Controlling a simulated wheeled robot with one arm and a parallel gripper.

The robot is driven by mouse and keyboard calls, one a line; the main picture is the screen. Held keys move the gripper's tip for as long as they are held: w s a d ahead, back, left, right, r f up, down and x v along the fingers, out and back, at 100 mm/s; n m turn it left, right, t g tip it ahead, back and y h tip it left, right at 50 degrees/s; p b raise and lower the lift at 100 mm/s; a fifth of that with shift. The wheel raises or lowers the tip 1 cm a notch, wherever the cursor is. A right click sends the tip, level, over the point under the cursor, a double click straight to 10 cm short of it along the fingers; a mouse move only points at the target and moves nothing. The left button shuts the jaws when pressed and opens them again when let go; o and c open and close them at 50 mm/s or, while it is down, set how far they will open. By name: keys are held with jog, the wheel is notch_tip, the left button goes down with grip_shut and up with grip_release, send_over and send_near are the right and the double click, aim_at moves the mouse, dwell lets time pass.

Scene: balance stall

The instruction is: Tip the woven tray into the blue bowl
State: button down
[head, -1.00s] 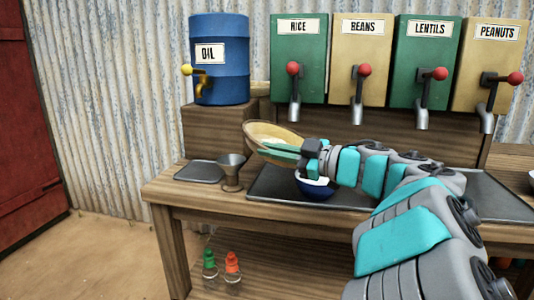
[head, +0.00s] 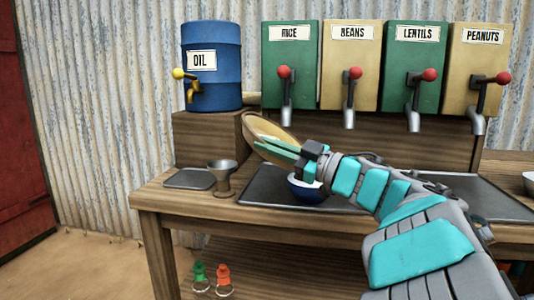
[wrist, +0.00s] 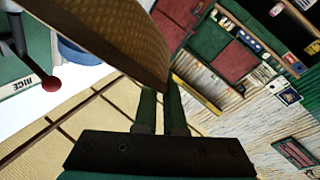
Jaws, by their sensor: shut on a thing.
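The woven tray (head: 268,130) is pale tan and round, held tilted steeply above the counter in the head view. Its woven surface (wrist: 120,30) fills the upper middle of the wrist view. My gripper (head: 296,150) is shut on the tray's near edge; its green fingers also show in the wrist view (wrist: 160,112). The blue bowl (head: 304,190) stands on the dark mat below my gripper and is partly hidden by it. The bowl's inside shows white. I cannot tell whether anything lies in the tray or the bowl.
A metal funnel-shaped cup (head: 222,178) and a grey plate (head: 190,179) are left of the dark mat (head: 262,188). Behind are the blue oil drum (head: 212,65) and several dispensers with spouts, such as the rice one (head: 290,65).

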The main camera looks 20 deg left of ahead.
jog(key=shift+w+d+r+m+t+y+b, duration=0.15)
jog(key=shift+d+r+m+y+b, duration=0.4)
jog(key=shift+b, duration=0.95)
jog(key=shift+d+r+m+t+y+b, duration=0.1)
jog(key=shift+d+m+t+y+b, duration=0.1)
jog(key=shift+y+b, duration=1)
jog(key=shift+w+d+r+m+t+y+b, duration=0.2)
jog(key=shift+d+m+t+y+b, duration=0.6)
jog(key=shift+b, duration=1.6)
jog(key=shift+w+d+r+m+t+y+b, duration=0.15)
jog(key=shift+d+m+t+y+b, duration=0.6)
jog(key=shift+b, duration=1.65)
